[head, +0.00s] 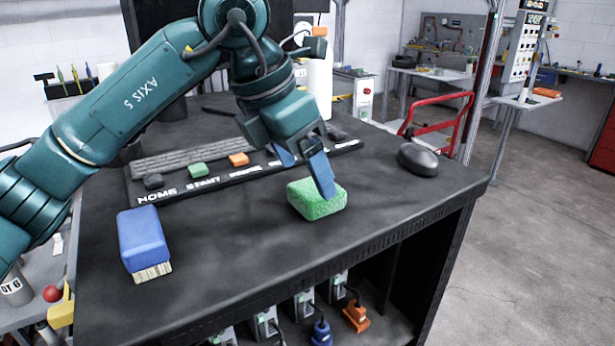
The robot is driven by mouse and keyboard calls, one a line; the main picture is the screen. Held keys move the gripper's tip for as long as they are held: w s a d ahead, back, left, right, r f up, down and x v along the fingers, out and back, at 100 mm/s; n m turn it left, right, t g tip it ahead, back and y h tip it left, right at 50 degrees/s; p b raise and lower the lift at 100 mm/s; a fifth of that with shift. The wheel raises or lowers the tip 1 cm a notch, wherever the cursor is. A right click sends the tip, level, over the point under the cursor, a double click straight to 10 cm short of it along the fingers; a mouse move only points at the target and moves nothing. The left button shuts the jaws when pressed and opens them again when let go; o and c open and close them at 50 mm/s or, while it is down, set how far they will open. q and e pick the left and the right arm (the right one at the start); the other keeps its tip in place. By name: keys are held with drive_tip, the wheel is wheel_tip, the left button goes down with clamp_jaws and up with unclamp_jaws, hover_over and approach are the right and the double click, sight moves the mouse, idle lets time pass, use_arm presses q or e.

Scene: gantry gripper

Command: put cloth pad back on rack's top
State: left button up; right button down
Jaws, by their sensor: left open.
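A green, rough-textured block, which looks like the cloth pad (306,203), lies on the dark top of the rack (370,225), near its front edge. My left gripper (307,178) is over the pad, coming down from above and behind. Its blue fingers are apart; the right finger overlaps the pad's upper right side in the view, and the left finger is behind it. I cannot tell whether the finger touches the pad. Nothing is between the fingers. My right gripper is not in view.
A blue brush (142,240) lies at the front left of the top, and a dark computer mouse (417,158) at the right. A panel with labelled buttons (210,186) is behind the pad. Plugs and cables (320,328) fill the shelf below. The top's front right is clear.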

use_arm(q)
drive_tip(key=v, duration=0.9)
drive_tip(key=shift+s, duration=0.1)
